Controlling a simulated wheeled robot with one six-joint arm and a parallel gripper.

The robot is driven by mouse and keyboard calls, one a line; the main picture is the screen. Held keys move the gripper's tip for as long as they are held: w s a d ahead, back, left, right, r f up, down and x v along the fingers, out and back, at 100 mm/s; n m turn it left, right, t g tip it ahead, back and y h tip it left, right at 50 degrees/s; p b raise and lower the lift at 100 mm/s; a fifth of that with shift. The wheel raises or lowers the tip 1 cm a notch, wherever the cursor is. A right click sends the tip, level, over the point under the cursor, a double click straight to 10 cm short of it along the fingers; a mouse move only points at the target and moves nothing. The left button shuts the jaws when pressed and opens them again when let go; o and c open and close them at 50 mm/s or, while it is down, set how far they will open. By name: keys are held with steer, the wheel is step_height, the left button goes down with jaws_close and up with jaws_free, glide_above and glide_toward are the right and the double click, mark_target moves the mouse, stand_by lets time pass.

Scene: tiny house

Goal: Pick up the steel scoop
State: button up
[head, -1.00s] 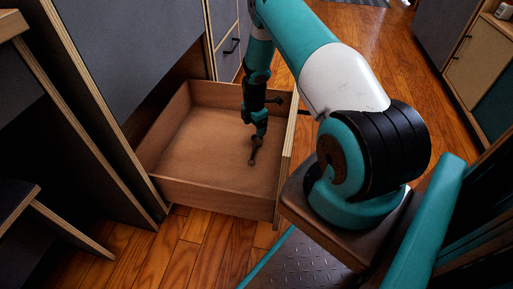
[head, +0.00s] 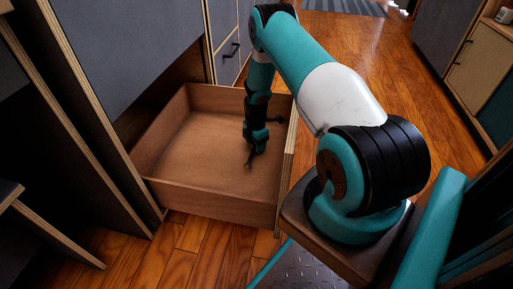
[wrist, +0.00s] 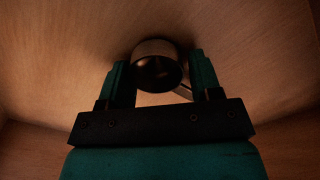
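The steel scoop lies in the open wooden drawer (head: 190,150). In the wrist view the scoop's round, dark metal bowl (wrist: 156,66) shows between my fingertips, with a short bit of its handle near the right finger. In the head view a small dark part of the scoop (head: 249,161) shows just below my gripper (head: 255,150). In the wrist view my gripper (wrist: 160,76) is open, its two teal fingers on either side of the bowl. The left finger is very close to the bowl; a narrow gap shows at the right. Most of the handle is hidden.
The drawer's walls surround my gripper, with the right wall (head: 287,160) close to my arm. Grey cabinet fronts (head: 125,50) stand behind and left. The rest of the drawer floor looks empty. Wooden floor (head: 420,90) is clear at the right.

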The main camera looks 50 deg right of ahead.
steer(key=c, duration=0.6)
steer(key=shift+r, duration=0.1)
step_height(320, 180, up, 20)
steer(key=p, duration=0.9)
steer(key=shift+p, duration=0.3)
